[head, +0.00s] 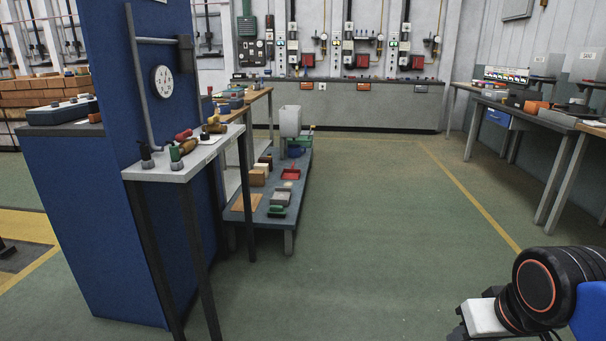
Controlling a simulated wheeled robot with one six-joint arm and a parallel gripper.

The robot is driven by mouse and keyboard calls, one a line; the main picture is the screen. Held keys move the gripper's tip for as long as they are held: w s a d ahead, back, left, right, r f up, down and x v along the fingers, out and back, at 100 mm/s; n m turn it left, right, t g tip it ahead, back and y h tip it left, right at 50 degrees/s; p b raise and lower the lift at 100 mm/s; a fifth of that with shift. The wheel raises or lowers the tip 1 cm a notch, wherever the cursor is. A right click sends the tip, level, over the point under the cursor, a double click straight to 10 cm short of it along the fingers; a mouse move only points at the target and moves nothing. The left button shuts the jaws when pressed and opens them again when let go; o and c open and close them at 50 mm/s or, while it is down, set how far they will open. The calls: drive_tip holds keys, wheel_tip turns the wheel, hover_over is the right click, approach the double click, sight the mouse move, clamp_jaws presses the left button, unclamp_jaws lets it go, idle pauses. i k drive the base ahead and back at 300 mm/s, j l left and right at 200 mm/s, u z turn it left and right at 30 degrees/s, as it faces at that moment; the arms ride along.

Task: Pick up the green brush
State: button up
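A small green item (277,210), possibly the green brush, lies near the front end of a low blue-grey bench (242,217) at centre left. It is too small for me to be sure what it is. Another small green piece (175,153) stands on the narrow grey side table (176,174), nearer to me, and its kind is also unclear. Part of my arm shows at the lower right, far from both items. My gripper's fingers do not show.
A tall blue panel (75,230) stands at the left. Workbenches (550,117) line the right side. The green floor (370,230) in the middle is clear.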

sight(278, 211)
drive_tip(key=i, duration=1.05)
drive_tip(key=i+l+u, duration=0.1)
drive_tip(key=i, duration=0.95)
drive_tip(key=i+l+u, duration=0.1)
drive_tip(key=i, duration=0.95)
drive_tip(key=i+u, duration=0.15)
drive_tip(key=u, duration=1.25)
drive_tip(key=k+l, duration=0.05)
